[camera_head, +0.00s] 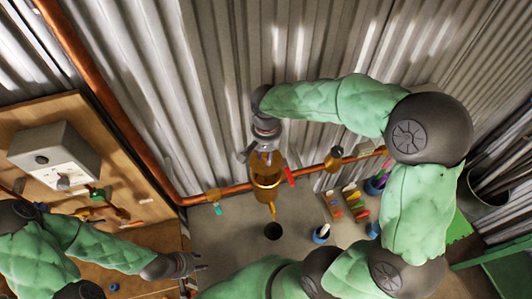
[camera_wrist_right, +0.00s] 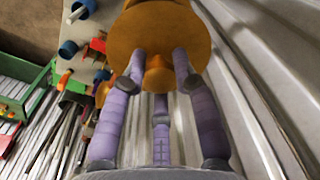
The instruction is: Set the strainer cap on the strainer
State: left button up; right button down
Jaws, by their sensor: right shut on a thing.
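The strainer (camera_head: 266,186) is a brass-coloured cylinder on the copper pipe against the corrugated wall, in the middle of the head view. My right gripper (camera_head: 265,157) is directly over its top, pointing down. In the right wrist view, my right gripper (camera_wrist_right: 160,85) is shut on the knob of the strainer cap (camera_wrist_right: 165,30), a round orange-brown disc. The cap hides what is beyond it, so I cannot tell whether it touches the strainer. My left gripper (camera_head: 200,262) is at the lower left, empty, its fingers apart.
The copper pipe (camera_head: 233,190) runs along the wall, with a red-handled valve (camera_head: 289,177) close to the strainer's right. A rack of coloured pieces (camera_head: 352,197) is to the right. A wooden board with a grey box (camera_head: 52,152) is at left.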

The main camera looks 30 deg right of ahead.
jog(key=shift+w, duration=0.1)
jog(key=shift+f, duration=0.15)
jog(key=shift+f+b, duration=0.3)
jog(key=shift+b, duration=0.25)
jog(key=shift+f+b, duration=2.3)
jog(key=shift+f, duration=0.4)
jog(key=shift+f+b, duration=0.85)
jog(key=shift+b, duration=0.1)
jog(key=shift+f+b, duration=0.25)
jog(key=shift+b, duration=0.05)
jog(key=c, duration=0.9)
grip_release()
